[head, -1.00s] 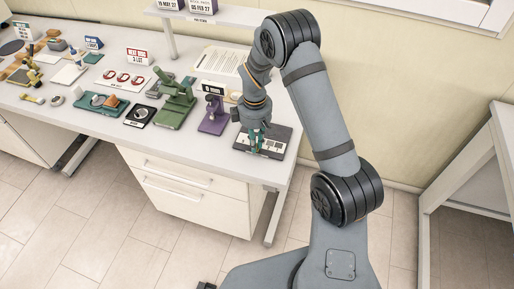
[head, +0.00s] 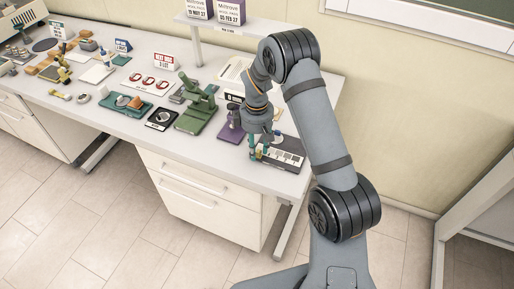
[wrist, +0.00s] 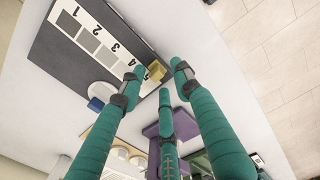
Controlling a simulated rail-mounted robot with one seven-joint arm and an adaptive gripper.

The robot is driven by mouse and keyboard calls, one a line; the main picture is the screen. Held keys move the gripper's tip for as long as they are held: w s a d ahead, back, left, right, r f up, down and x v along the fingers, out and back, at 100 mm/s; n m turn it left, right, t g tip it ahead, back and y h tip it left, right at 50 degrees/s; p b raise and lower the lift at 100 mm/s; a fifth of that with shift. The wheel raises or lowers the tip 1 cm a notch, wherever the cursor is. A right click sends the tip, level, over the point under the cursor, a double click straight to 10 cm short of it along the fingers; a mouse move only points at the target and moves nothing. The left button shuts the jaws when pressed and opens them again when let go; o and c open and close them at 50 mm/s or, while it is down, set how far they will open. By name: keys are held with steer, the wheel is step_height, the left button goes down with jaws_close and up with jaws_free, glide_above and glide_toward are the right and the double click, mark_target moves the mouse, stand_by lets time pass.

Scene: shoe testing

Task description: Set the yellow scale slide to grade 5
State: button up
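The scale board (head: 290,159) is a dark plate with a pale strip of grey patches, lying near the right end of the bench. The yellow slide (wrist: 156,70) is a small block just past the 4, at the end of the visible numbers. My gripper (wrist: 158,78) has green fingers standing apart around the slide, with one tip close to its left side. A small gap shows towards the right finger. In the head view my gripper (head: 264,152) is low over the board's left part.
A purple stand (head: 231,122) is close to the left of the board, and a green press (head: 198,108) stands farther left. A white ridged tray (head: 236,72) lies behind. A shelf with purple boxes (head: 230,12) is at the back. The bench's front edge is close.

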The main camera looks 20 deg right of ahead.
step_height(320, 180, up, 12)
stand_by(0.7)
steer(key=shift+s+f, duration=0.1)
